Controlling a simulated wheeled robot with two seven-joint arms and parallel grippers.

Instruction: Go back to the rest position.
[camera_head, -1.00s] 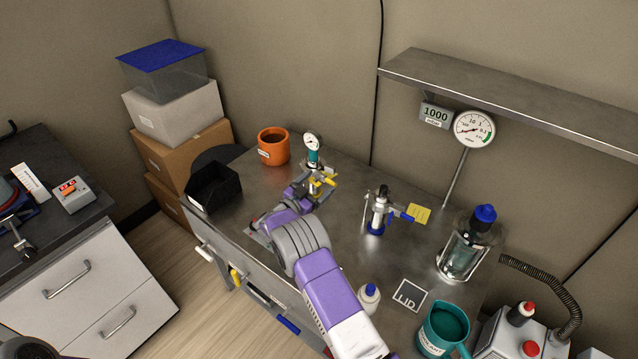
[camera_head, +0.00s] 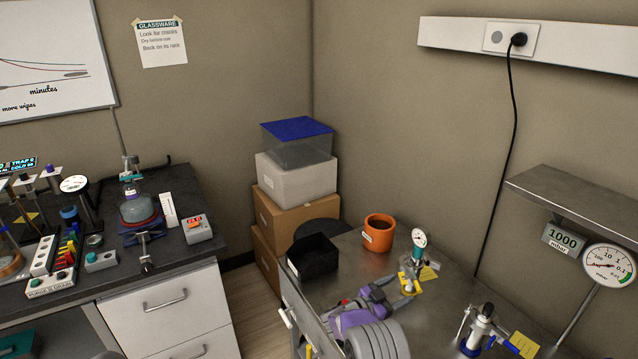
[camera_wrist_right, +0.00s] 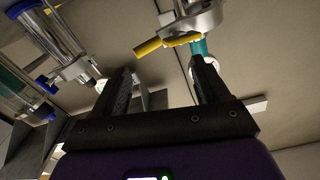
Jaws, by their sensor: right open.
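My right gripper (camera_head: 386,293) is over the metal table in the head view, with its purple arm coming in from the bottom. Its jaws point at a small fixture with a gauge (camera_head: 419,238), a teal body and a yellow handle. In the right wrist view the two dark fingers (camera_wrist_right: 160,82) are apart with nothing held between them. The yellow handle (camera_wrist_right: 165,44) and teal part show just beyond the fingertips; I cannot tell how wide the gap is. My left gripper is not in view.
The metal table (camera_head: 455,290) also holds an orange pot (camera_head: 379,232), a black bin (camera_head: 313,258) and a blue-based fixture (camera_head: 482,330). A metal shelf (camera_head: 580,200) overhangs at right. Stacked boxes (camera_head: 292,215) stand behind. A dark bench (camera_head: 180,260) with glassware is at left.

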